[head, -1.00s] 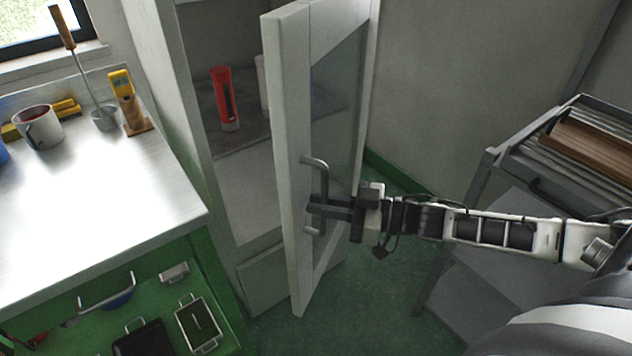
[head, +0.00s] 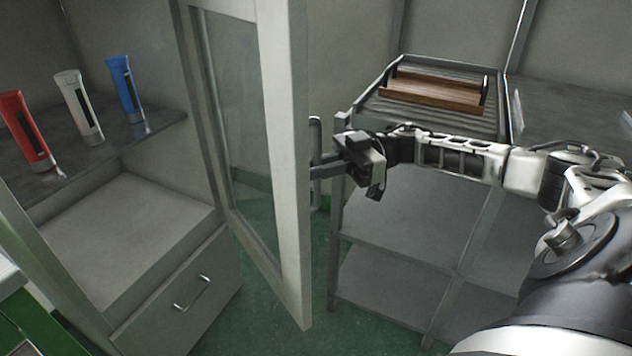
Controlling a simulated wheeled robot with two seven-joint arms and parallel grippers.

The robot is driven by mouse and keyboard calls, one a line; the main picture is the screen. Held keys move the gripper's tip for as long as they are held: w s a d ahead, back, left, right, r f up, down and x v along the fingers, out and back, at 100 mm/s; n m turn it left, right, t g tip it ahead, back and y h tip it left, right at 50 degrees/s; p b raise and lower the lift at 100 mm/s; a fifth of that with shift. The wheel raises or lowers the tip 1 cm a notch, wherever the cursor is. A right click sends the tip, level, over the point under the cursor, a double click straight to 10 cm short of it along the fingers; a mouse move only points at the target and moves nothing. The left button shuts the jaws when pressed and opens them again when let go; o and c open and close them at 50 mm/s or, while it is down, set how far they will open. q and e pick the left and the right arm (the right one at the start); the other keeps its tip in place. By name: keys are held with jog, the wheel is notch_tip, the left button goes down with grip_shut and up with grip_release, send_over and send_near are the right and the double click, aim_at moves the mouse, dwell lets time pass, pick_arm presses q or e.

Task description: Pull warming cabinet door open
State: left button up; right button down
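The warming cabinet door (head: 284,130), a pale frame with a glass pane, stands swung wide open. Its vertical bar handle (head: 316,132) is on the door's far side, to the right. My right gripper (head: 322,168) comes in from the right and is shut on the handle, partly hidden by the door's edge. The open cabinet (head: 130,215) shows its inside at the left. My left gripper is not in view.
Red (head: 28,130), white (head: 78,105) and blue (head: 126,88) tubes stand on the cabinet shelf (head: 105,140). A drawer (head: 180,285) is below. A grey rack (head: 400,235) with a wooden tray (head: 435,92) stands behind my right arm. Green floor shows beneath the door.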

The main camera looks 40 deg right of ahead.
jog(key=shift+d, duration=0.15)
jog(key=c, duration=1.5)
grip_release()
jog(key=shift+c, duration=0.2)
